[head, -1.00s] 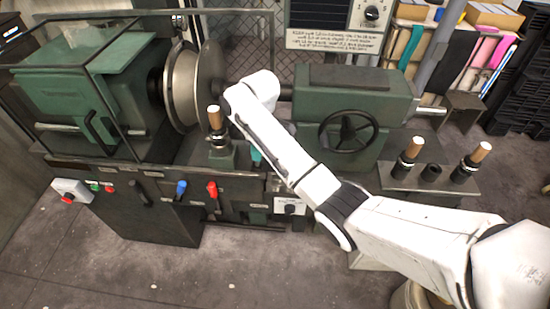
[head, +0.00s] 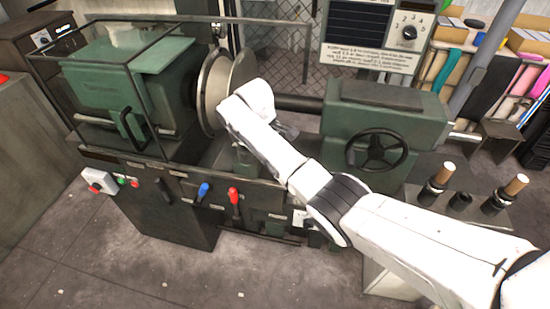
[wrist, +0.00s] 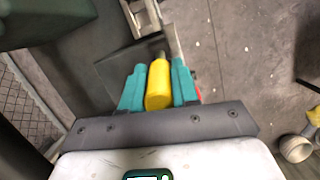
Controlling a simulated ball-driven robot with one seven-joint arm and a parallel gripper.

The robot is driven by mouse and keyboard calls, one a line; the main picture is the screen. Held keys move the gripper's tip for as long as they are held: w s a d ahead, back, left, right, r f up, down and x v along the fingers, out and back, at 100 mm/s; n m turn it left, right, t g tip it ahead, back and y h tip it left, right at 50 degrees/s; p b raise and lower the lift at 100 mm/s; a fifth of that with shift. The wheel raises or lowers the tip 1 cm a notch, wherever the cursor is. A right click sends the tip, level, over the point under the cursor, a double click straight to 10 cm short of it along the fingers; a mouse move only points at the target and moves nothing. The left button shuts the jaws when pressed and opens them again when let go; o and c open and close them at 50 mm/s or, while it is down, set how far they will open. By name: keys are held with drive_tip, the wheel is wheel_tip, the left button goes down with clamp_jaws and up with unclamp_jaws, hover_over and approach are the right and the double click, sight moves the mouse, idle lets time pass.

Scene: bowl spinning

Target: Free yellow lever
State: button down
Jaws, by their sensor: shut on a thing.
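The yellow lever (wrist: 158,84) shows in the wrist view as a rounded yellow handle on a dark metal shank. My gripper (wrist: 158,76) has a teal finger on each side of the handle and is shut on it. In the head view my white arm reaches across the front of the green lathe, and its wrist (head: 245,108) is beside the spinning disc (head: 240,75). The yellow lever and my fingers are hidden behind my arm in the head view.
The green tailstock (head: 385,110) with a black handwheel (head: 377,149) stands right of my arm. Blue (head: 203,191) and red (head: 234,196) levers are on the machine's front, below my wrist. Wooden-handled tools (head: 437,184) stand on a ledge at right. The floor in front is clear.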

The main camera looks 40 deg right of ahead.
drive_tip(key=c, duration=0.8)
unclamp_jaws()
drive_tip(key=shift+c, duration=0.2)
